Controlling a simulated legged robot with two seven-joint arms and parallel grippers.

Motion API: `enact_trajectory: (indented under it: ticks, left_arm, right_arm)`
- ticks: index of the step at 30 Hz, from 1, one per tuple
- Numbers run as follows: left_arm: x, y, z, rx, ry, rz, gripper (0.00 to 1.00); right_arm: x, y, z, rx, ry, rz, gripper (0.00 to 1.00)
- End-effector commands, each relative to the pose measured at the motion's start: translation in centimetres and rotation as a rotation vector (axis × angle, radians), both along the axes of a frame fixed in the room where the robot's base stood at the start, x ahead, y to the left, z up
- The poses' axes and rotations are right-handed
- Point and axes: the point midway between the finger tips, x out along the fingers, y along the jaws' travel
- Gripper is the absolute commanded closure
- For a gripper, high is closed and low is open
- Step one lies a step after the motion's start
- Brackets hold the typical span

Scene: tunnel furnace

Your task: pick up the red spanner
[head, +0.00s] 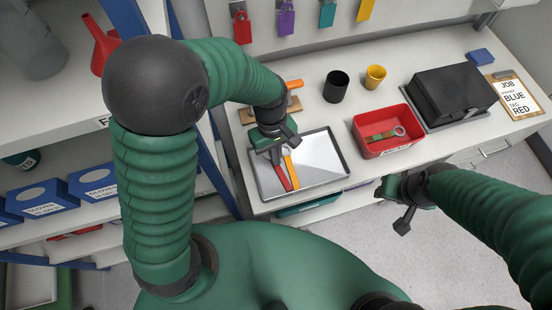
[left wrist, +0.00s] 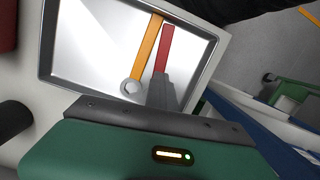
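The red spanner (head: 282,178) lies in a shallow metal tray (head: 330,156) on the bench, close beside an orange-handled spanner (head: 291,172). In the left wrist view, the red spanner's handle (left wrist: 163,48) shows, and a dark grey tapered shape covers its near end. The orange spanner (left wrist: 147,48) lies just left of it, with a silver ring end. My left gripper (head: 274,152) is low over the tray at the red spanner's far end. Whether its fingers are closed on the spanner is hidden. My right gripper (head: 390,206) is open and empty, off the bench's front edge.
A red bin (head: 372,150) holding a spanner stands right of the tray. Behind are a black cup (head: 336,86), a yellow cup (head: 375,77) and a black case (head: 450,92). A wooden block with an orange item (head: 294,85) is behind my left gripper. Shelves stand at left.

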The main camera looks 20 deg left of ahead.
Motion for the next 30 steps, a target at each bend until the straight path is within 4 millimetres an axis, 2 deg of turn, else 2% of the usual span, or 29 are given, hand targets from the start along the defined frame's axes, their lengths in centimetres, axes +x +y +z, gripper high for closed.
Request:
enact_trajectory:
  ticks: [12, 18, 23, 30]
  left_arm:
    - [-6.3, -8.1, 1.1, -0.001, -0.006, -0.008, 1.0]
    - [-8.7, -11.2, 1.6, -0.001, -0.008, -0.004, 1.0]
    - [-9.6, -12.3, 1.7, 0.0, -0.007, -0.001, 1.0]
    - [-9.6, -12.5, 1.8, 0.0, -0.007, 0.001, 1.0]
  right_arm:
    - [0.0, 0.0, -0.4, 0.0, 0.0, 0.0, 0.56]
    - [0.0, 0.0, -0.6, 0.0, 0.0, 0.0, 0.56]
    - [0.0, 0.0, -0.6, 0.0, 0.0, 0.0, 0.56]
    - [0.0, 0.0, -0.6, 0.0, 0.0, 0.0, 0.56]
